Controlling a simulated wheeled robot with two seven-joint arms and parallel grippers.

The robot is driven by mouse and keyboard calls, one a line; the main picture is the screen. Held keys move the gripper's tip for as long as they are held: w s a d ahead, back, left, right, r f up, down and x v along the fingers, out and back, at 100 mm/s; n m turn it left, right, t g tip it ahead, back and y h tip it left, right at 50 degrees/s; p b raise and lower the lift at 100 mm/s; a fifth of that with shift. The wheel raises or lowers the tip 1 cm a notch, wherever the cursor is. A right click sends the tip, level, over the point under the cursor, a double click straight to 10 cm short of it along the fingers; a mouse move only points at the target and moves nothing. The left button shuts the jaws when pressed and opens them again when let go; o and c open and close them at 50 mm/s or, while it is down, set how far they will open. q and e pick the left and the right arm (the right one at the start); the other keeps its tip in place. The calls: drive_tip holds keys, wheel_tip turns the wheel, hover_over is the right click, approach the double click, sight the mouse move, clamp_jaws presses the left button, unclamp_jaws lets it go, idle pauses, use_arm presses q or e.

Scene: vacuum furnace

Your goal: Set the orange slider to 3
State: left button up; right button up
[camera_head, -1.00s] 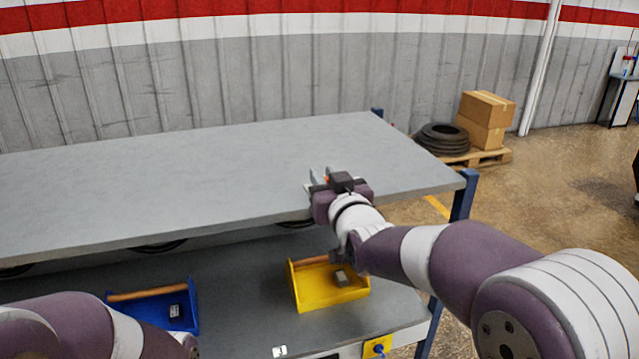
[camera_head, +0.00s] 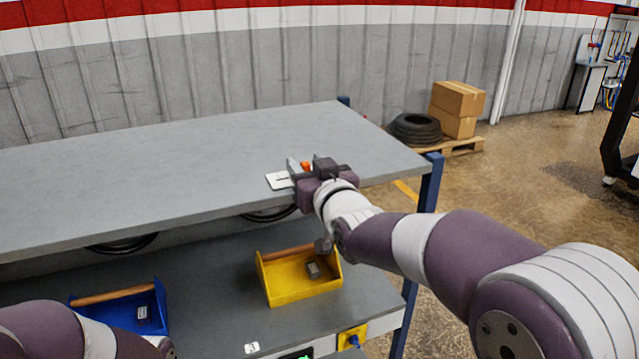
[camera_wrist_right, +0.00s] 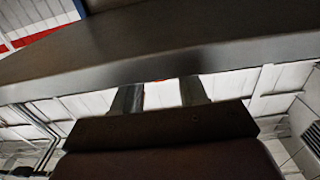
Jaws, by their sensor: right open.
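The orange slider (camera_head: 306,166) shows as a small orange piece at my right gripper's fingers, above the near edge of the grey tabletop. A white plate with a dark mark (camera_head: 280,181) lies on the tabletop just left of the fingers. My right gripper (camera_head: 299,167) is open, with its fingers close by the orange piece. Whether they touch it cannot be told. In the right wrist view the two fingers (camera_wrist_right: 160,95) stand apart, with a speck of orange between them at a dark edge. The slider's number setting cannot be read. Only my left arm shows, not its gripper.
The grey tabletop (camera_head: 180,160) is otherwise clear. The lower shelf holds a yellow tote (camera_head: 285,290) and a blue tote (camera_head: 120,317). A blue table post (camera_head: 428,195) stands at the right.

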drive_tip(key=b+v, duration=0.4)
drive_tip(key=v, duration=0.7)
drive_tip(key=shift+s+d, duration=0.2)
drive_tip(key=s+d+f+g+h, duration=0.1)
drive_tip(key=s+d+f+g, duration=0.15)
drive_tip(key=f, duration=0.45)
drive_tip(key=s+d+f+m+g+h, duration=0.15)
drive_tip(key=f+g, duration=0.25)
drive_tip(key=f, duration=0.4)
drive_tip(key=s+d+f+n+g+h, duration=0.1)
drive_tip(key=s+f+g, duration=0.15)
drive_tip(key=f, duration=0.45)
drive_tip(key=s+d+f+m+g+h, duration=0.2)
drive_tip(key=s+d+f+g, duration=0.5)
drive_tip(key=s+f, duration=0.4)
drive_tip(key=shift+f+m, duration=0.45)
drive_tip(key=shift+f, duration=0.2)
